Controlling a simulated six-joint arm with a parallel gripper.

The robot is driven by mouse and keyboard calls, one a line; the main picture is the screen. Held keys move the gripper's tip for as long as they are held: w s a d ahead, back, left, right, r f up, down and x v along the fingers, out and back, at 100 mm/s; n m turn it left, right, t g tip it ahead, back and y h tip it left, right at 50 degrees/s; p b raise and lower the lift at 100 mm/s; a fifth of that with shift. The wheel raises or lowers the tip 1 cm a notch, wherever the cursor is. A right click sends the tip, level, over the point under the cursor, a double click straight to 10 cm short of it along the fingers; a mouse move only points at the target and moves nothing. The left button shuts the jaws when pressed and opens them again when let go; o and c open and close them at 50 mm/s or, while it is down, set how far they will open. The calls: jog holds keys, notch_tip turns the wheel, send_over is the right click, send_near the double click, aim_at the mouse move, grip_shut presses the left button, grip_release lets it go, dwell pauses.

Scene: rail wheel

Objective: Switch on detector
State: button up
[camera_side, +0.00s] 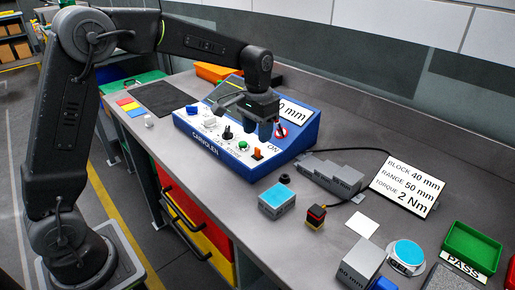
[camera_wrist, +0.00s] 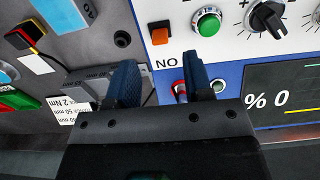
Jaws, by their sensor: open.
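The detector is a blue console (camera_side: 240,160) with a light control panel, standing on the grey bench. Its red switch (camera_side: 281,131) sits at the panel's right end, near the "ON" label (camera_side: 272,148). My gripper (camera_side: 265,132) is open, pointing down over that end of the panel, close beside the switch. In the wrist view, part of the red switch (camera_wrist: 180,91) shows between the two finger tips (camera_wrist: 160,75), nearer the right finger, mostly hidden by it. I cannot tell whether a finger touches it. The display (camera_wrist: 285,92) reads "% 0".
A green button (camera_side: 243,146), an orange switch (camera_side: 257,154) and a black knob (camera_side: 227,132) sit close by on the panel. A stepped grey block (camera_side: 332,178), a cyan-topped block (camera_side: 276,202) and a sign (camera_side: 405,186) stand to the right. A wall runs behind the bench.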

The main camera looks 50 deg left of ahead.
aim_at(257, 148)
notch_tip(257, 148, down, 6)
jog(key=shift+r, duration=0.1)
jog(key=shift+c, duration=0.2)
